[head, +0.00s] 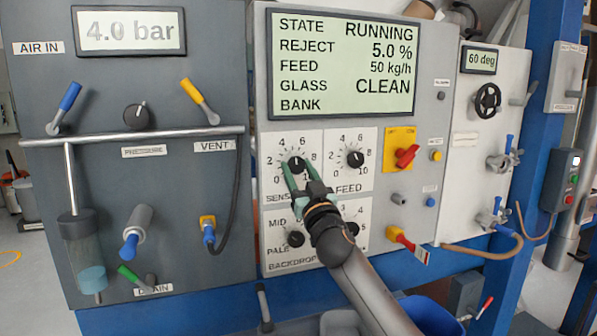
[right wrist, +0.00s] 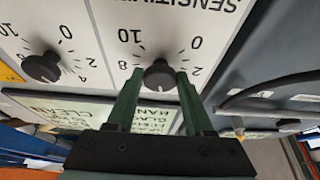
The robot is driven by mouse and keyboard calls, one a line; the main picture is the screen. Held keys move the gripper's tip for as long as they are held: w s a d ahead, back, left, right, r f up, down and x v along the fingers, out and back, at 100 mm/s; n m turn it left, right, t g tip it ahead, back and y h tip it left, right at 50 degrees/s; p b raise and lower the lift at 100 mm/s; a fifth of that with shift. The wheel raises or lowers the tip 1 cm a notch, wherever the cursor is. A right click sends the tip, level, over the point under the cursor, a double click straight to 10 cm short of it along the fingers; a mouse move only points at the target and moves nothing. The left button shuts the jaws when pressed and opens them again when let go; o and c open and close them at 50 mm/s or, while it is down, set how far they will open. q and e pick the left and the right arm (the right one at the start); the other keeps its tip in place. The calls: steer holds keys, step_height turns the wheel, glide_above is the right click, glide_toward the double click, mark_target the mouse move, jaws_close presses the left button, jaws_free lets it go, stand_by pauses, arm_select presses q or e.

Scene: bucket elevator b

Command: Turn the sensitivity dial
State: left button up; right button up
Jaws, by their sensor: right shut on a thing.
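The sensitivity dial (head: 296,163) is a round black knob on a white scale plate, at the left of the control panel in the head view. My right gripper (head: 297,169) has its green fingers on both sides of this knob and is shut on it. In the right wrist view the sensitivity dial (right wrist: 161,76) sits between the two fingertips (right wrist: 160,74), and its scale appears upside down. The knob's pointer is too small to read surely. The word under the dial is partly hidden by my gripper. My left gripper is not in view.
The feed dial (head: 355,158) is close on the right, and a backdrop dial (head: 295,239) is below. A red switch on a yellow plate (head: 399,136) is farther right. The display (head: 342,66) above reads RUNNING, reject 5.0 %, feed 50 kg/h and glass CLEAN.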

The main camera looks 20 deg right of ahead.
jaws_close()
steer(key=shift+a+f+m+b, duration=0.1)
steer(key=shift+f+m+b, duration=0.05)
steer(key=shift+m+b, duration=0.4)
steer(key=shift+m+h+b, duration=0.9)
steer(key=shift+m+h, duration=0.1)
steer(key=shift+m, duration=0.15)
steer(key=shift+a+m+b, duration=0.1)
steer(key=shift+m+b, duration=0.2)
steer(key=shift+m, duration=0.2)
steer(key=shift+m+h, duration=0.4)
steer(key=shift+m, duration=0.1)
steer(key=shift+r+m+g+h+b, duration=0.25)
steer(key=shift+m+h+b, duration=0.25)
steer(key=shift+m, duration=0.5)
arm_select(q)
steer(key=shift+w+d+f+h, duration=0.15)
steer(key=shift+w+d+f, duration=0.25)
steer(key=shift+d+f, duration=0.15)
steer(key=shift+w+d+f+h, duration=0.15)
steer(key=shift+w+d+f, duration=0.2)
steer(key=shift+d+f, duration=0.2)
